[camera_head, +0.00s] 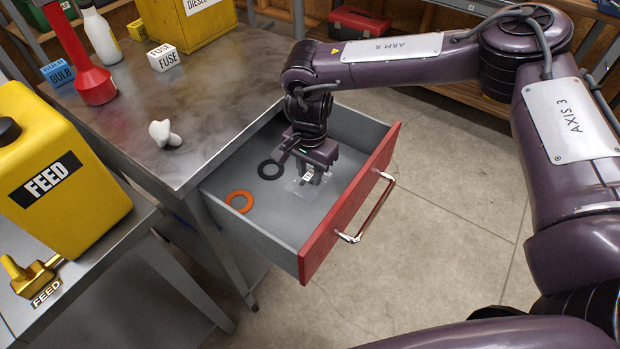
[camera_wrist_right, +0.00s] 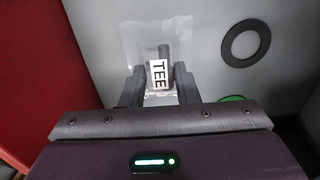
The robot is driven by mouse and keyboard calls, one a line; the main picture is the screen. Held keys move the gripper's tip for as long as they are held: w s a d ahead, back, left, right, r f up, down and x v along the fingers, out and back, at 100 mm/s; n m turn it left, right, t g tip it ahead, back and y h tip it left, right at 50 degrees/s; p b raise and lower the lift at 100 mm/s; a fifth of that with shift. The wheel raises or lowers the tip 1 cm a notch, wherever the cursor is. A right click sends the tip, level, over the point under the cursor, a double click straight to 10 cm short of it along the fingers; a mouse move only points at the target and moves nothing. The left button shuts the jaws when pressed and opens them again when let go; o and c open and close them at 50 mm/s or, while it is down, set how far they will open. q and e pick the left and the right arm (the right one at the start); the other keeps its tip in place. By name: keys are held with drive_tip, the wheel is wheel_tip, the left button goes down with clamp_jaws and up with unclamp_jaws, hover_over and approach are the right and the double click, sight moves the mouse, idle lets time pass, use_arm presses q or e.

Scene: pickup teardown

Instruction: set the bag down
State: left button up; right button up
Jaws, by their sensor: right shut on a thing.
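A small clear bag (camera_head: 301,188) with a white label and a grey part inside is in my right gripper (camera_head: 313,176). In the right wrist view the bag (camera_wrist_right: 145,50) shows its label, marked "TEE", between the two fingers of the gripper (camera_wrist_right: 158,82), which is shut on it. The gripper points down inside the open drawer (camera_head: 290,225) with the red front. The bag is close to the drawer's grey floor; I cannot tell whether it touches. My left gripper is not in view.
A black ring (camera_head: 270,170) and an orange ring (camera_head: 239,201) lie in the drawer, left of the gripper. A green disc (camera_wrist_right: 232,99) shows in the right wrist view. The drawer's red front and handle (camera_head: 368,208) stand to the right.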

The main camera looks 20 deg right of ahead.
sight(310, 174)
wheel_tip(310, 174, down, 3)
drive_tip(key=shift+r, duration=0.1)
drive_tip(key=shift+f, duration=0.3)
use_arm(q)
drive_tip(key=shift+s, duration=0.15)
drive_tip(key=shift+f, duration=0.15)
use_arm(e)
drive_tip(key=shift+f, duration=0.1)
drive_tip(key=o, duration=0.9)
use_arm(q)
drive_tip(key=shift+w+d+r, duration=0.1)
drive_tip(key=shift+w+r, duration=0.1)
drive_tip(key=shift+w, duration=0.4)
use_arm(e)
drive_tip(key=shift+o, duration=0.2)
